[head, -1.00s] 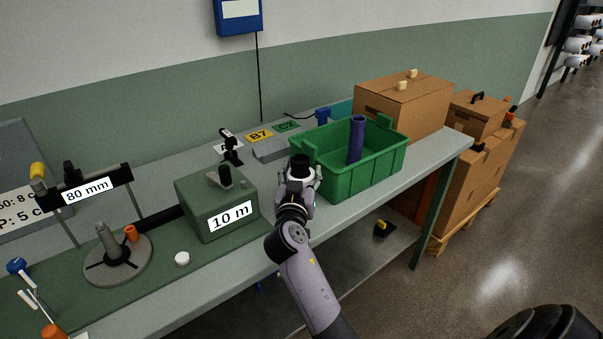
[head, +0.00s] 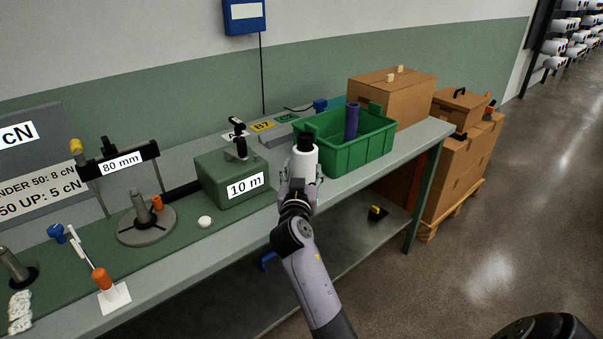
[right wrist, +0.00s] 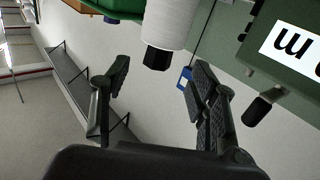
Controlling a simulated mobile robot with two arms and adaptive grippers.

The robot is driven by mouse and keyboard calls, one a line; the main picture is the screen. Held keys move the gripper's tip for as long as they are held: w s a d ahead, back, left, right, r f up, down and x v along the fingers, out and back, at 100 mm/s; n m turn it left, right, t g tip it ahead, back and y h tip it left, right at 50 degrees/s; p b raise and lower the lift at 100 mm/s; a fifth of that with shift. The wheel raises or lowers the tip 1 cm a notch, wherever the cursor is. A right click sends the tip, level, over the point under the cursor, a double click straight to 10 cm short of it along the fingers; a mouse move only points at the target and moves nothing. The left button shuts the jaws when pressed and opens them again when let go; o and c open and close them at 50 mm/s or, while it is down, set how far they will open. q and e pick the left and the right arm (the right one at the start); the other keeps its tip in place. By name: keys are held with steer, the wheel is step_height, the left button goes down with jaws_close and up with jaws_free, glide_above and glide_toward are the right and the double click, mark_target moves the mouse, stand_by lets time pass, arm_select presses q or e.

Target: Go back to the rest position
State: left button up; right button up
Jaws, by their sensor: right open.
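My right gripper (head: 301,180) is in front of the workbench's front edge, between the green box marked 10 m (head: 232,178) and the green crate (head: 345,150). A white spool with a black top (head: 306,157) stands upright just beyond it. In the right wrist view, the gripper (right wrist: 158,78) has its fingers wide apart with nothing between them. The white spool (right wrist: 172,22) is beyond the fingertips there, its black end towards the gripper and a gap between. My left gripper is in neither view.
The workbench (head: 180,258) carries a round stand (head: 147,226), a small white disc (head: 204,222) and an orange-handled tool (head: 102,278). A purple tube (head: 352,121) stands in the crate. Cardboard boxes (head: 392,98) are at the right end. The floor (head: 500,220) at right is clear.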

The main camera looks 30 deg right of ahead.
steer(key=s+a+f+n+g+y, duration=0.2)
steer(key=s+a+f+y, duration=0.1)
steer(key=s+f, duration=0.5)
steer(key=s+a+f+n+g+y, duration=0.2)
steer(key=s+a+f+g, duration=0.1)
steer(key=s+f, duration=0.45)
steer(key=s+a+f+n+g+y, duration=0.35)
steer(key=s+a, duration=0.25)
steer(key=s, duration=0.4)
steer(key=s+a+f+n+g+y, duration=0.25)
steer(key=s+a+f, duration=0.35)
steer(key=s, duration=0.5)
step_height(320, 180, down, 24)
steer(key=s, duration=0.2)
steer(key=s+d+f+g+p, duration=0.1)
steer(key=s+d+f+g, duration=0.1)
steer(key=s+f, duration=1.3)
steer(key=shift+s+d, duration=0.1)
